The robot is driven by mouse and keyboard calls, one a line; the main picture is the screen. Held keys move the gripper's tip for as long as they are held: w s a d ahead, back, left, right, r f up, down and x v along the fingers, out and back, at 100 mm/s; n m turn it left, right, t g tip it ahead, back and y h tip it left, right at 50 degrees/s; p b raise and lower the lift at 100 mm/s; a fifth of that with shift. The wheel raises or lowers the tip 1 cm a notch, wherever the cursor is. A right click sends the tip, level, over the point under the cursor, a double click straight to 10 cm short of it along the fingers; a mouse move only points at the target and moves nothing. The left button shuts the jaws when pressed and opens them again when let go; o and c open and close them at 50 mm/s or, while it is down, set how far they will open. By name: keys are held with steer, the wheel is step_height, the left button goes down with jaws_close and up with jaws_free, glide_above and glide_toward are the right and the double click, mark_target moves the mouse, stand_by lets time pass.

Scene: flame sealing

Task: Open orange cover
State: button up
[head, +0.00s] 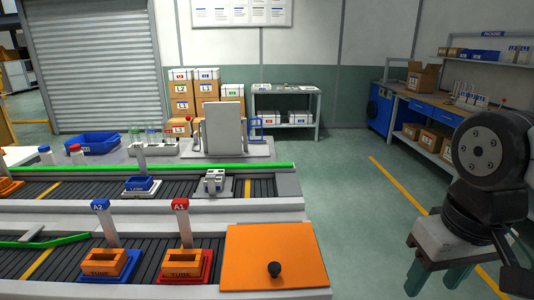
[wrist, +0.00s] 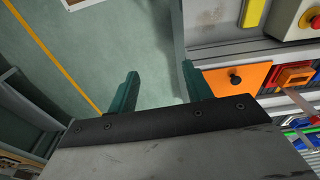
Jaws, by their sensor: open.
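The orange cover (head: 272,255) is a flat panel with a round black knob (head: 274,269) near its front edge, lying closed at the right end of the near conveyor bench. In the wrist view the orange cover (wrist: 228,84) and its black knob (wrist: 236,80) show to the right, beyond the right finger. My gripper (head: 441,278) hangs over the floor to the right of the bench, apart from the cover. In the wrist view my gripper (wrist: 158,85) has its two green fingers spread with nothing between them. What lies under the cover is hidden.
Orange tube holders marked A2 (head: 103,262) and A1 (head: 178,262) sit left of the cover. A blue workbench (head: 440,115) is at the back right. The green floor (head: 345,200) between is clear.

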steer(key=m+g, duration=0.1)
steer(key=m, duration=0.7)
glide_above(274, 266)
steer(key=f, duration=0.8)
steer(key=shift+s+d+f, duration=0.1)
steer(key=shift+s+d, duration=0.05)
steer(key=shift+s, duration=0.05)
steer(key=shift+w+m, duration=0.15)
steer(key=shift+m, duration=0.35)
steer(key=shift+f+m, duration=0.25)
steer(key=shift+m, duration=0.05)
step_height(274, 266, down, 7)
steer(key=shift+f, duration=0.1)
